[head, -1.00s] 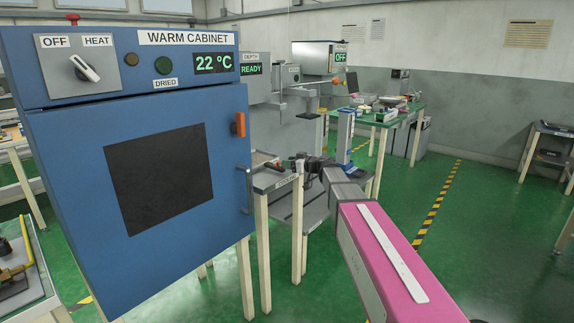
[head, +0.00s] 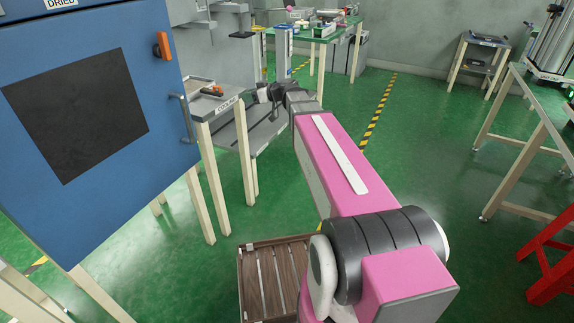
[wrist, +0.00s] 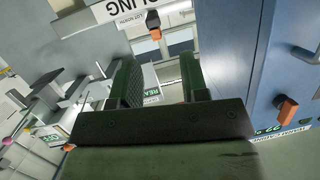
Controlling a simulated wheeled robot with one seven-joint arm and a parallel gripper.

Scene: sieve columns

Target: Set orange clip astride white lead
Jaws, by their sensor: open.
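My gripper shows in the wrist view (wrist: 157,68) with its two dark green fingers apart and nothing between them. In the head view it is at the dark end of my arm (head: 257,95), beside the cooling stand. A small orange and dark piece (head: 215,91) lies on that stand's top; it also shows in the wrist view (wrist: 153,24), beyond the fingertips. I cannot tell for certain that it is the orange clip. Another orange block (head: 164,45) is fixed on the blue cabinet's door edge. I cannot make out a white lead.
The blue warm cabinet (head: 150,140) stands left of my arm. The cooling stand (head: 200,110) has a labelled front edge. A slatted wooden crate (head: 241,285) is on the floor below my arm. A green-topped table (head: 345,28) is behind.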

